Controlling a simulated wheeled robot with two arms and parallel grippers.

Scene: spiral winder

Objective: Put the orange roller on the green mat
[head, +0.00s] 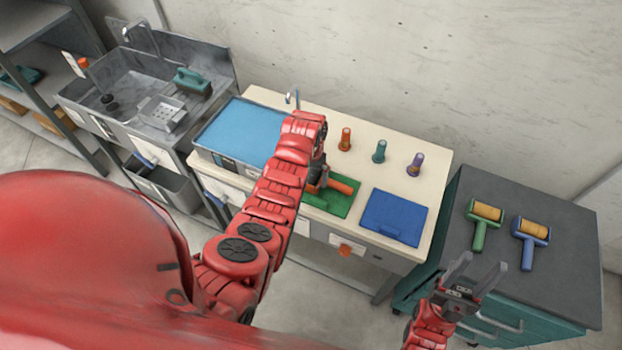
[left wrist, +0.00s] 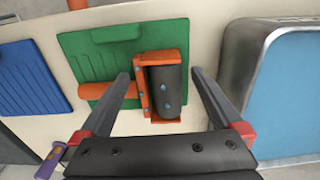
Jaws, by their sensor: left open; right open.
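The orange roller, with an orange handle and frame and a dark drum, shows in the left wrist view (left wrist: 168,88) and in the head view (head: 340,186). It lies over the green mat (head: 322,205), which also shows in the left wrist view (left wrist: 100,48). The drum end overhangs a mat edge; I cannot tell how firmly it rests. My left gripper (head: 318,177) is open above the roller, its fingers (left wrist: 160,78) apart on both sides of the drum end. My right gripper (head: 476,268) is open and empty, beside the grey cabinet.
A blue mat (head: 394,217) lies right of the green mat, and a blue-filled tray (head: 240,132) stands left. Orange (head: 346,138), teal (head: 379,151) and purple (head: 415,164) upright pieces stand behind. Green (head: 480,232) and blue (head: 527,252) handled rollers lie on the grey cabinet top (head: 565,275).

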